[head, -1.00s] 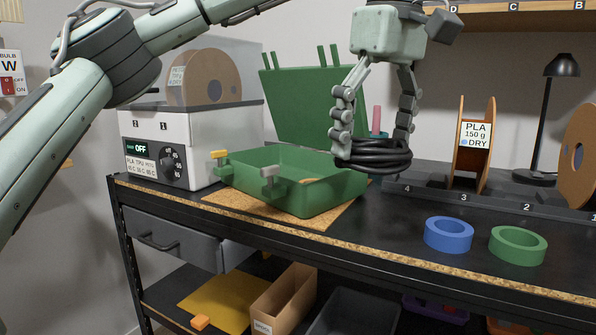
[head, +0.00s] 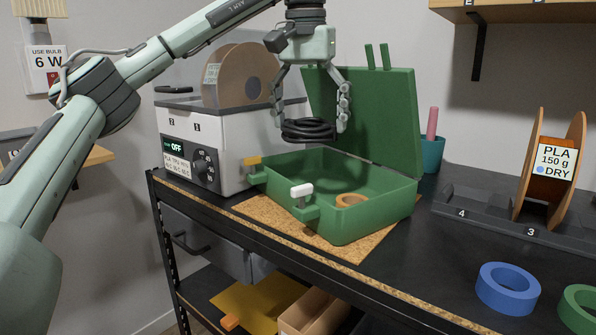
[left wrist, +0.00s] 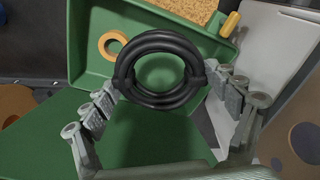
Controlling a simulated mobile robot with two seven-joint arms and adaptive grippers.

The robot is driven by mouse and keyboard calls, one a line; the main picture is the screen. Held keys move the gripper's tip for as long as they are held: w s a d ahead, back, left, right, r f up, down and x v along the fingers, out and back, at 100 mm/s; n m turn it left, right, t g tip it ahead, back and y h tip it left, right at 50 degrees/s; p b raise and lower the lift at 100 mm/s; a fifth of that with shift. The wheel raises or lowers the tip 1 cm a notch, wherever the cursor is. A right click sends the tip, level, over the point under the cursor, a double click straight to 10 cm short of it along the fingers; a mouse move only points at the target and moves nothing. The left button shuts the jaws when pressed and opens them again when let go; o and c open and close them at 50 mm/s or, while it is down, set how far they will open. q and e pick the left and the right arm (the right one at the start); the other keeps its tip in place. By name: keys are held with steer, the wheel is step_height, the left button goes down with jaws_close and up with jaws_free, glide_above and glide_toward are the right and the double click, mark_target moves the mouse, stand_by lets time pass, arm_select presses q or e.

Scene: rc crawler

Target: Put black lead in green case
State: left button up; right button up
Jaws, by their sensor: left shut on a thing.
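The black lead (head: 308,130) is a coiled black cable. My left gripper (head: 311,120) is shut on it and holds it above the back left part of the green case. The green case (head: 345,222) stands open on the bench with its lid (head: 375,115) raised at the back. An orange ring (head: 351,200) lies inside the case. In the left wrist view the coil (left wrist: 160,101) sits between the fingers, over the green case (left wrist: 92,62), with the orange ring (left wrist: 112,45) beside it. My right gripper is not in view.
A white filament dryer (head: 203,150) stands just left of the case. A cork mat (head: 300,237) lies under the case. A teal cup (head: 431,153), a spool (head: 548,175) on a black rack, a blue ring (head: 508,288) and a green ring (head: 580,308) are to the right.

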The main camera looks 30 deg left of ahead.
arm_select(q)
steer(key=w+a, duration=0.3)
steer(key=a, duration=0.2)
step_height(320, 180, down, 7)
steer(key=shift+w+a+f, duration=0.1)
steer(key=shift+w, duration=0.05)
step_height(320, 180, down, 4)
steer(key=shift+f, duration=0.45)
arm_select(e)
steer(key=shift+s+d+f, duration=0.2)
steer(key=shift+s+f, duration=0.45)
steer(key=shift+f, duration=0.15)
arm_select(q)
steer(key=o, duration=1.2)
steer(key=shift+f, duration=0.1)
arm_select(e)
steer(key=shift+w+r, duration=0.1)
